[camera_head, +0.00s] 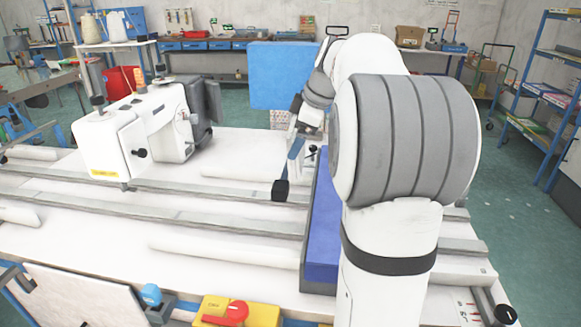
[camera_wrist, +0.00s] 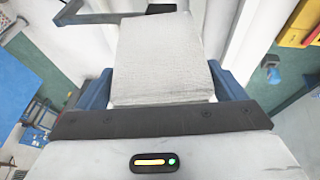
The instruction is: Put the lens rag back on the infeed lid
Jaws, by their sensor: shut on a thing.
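A pale grey-white folded cloth, which I take to be the lens rag (camera_wrist: 162,58), fills the space between the blue fingers of my gripper (camera_wrist: 163,88) in the wrist view. The fingers are shut on its sides. In the head view my gripper (camera_head: 287,172) hangs over the white table, left of a long blue box (camera_head: 321,235). The rag cannot be made out there. The blue box may be the infeed lid or carry it, but I cannot tell. My arm covers the box's right side.
A white sewing machine (camera_head: 150,130) stands at the left of the table (camera_head: 215,243). Grey rails run across the table. A yellow switch box with a red knob (camera_head: 236,311) is at the front edge. A large blue panel (camera_head: 282,75) stands behind my gripper.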

